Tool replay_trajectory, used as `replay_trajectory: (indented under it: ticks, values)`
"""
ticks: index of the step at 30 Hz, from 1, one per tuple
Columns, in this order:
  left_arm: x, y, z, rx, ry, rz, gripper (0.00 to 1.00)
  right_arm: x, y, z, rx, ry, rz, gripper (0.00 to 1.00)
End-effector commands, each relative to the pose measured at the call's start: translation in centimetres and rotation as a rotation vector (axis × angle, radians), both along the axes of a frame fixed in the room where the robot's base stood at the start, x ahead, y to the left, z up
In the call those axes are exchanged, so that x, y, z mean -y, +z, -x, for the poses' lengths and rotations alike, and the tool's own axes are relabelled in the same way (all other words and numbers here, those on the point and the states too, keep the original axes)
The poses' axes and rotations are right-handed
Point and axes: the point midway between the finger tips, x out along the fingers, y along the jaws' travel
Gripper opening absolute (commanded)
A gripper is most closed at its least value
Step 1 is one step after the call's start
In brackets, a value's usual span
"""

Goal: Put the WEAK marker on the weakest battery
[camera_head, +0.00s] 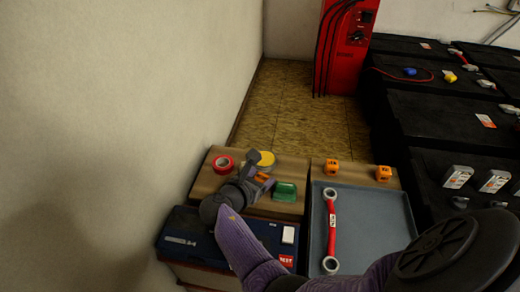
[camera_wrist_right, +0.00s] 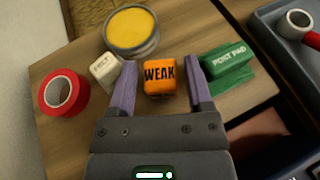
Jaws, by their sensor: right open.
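The WEAK marker is a small orange block (camera_wrist_right: 159,77) with black lettering, on the wooden top. In the head view it shows as a bit of orange (camera_head: 262,177), partly covered by my gripper. My right gripper (camera_wrist_right: 160,65) is open, with one purple finger on each side of the marker and a visible gap to both. It also shows in the head view (camera_head: 261,171). Black batteries (camera_head: 440,122) stand in rows at the right of the head view. Which is weakest I cannot tell. My left gripper is not in view.
A red tape roll (camera_wrist_right: 63,93), a white block (camera_wrist_right: 105,70), a yellow tin (camera_wrist_right: 131,27) and a green POST PAD box (camera_wrist_right: 228,62) surround the marker closely. A grey tray (camera_head: 375,222) holds a red wrench (camera_head: 331,228). Two orange blocks (camera_head: 331,168) (camera_head: 383,173) sit behind the tray.

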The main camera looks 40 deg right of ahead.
Motion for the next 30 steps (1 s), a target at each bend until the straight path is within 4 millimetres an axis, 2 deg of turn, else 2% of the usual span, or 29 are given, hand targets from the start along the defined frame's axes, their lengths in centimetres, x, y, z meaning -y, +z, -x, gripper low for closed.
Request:
replay_trajectory:
  ticks: [1,3,9,18,26,29,30]
  values:
    - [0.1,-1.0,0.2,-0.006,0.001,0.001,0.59,0.9,-1.0,-0.3,-0.003,0.0,0.002,0.65]
    - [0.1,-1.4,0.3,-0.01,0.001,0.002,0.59,1.8,-1.3,-0.6,-0.003,0.0,0.001,0.65]
    - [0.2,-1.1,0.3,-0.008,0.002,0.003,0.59,2.0,-0.9,-0.7,-0.001,0.001,0.0,0.63]
    - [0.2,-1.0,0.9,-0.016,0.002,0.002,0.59,1.9,-0.9,-0.7,-0.001,0.001,-0.001,0.0]
    - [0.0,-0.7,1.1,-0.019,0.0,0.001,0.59,1.9,-0.5,-0.7,0.0,0.001,0.0,0.0]
    - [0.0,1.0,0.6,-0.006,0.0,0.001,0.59,1.9,1.9,-0.7,0.005,0.0,0.0,0.0]
    - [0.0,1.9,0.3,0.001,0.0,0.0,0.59,2.0,3.2,-0.7,0.007,0.0,0.0,0.0]
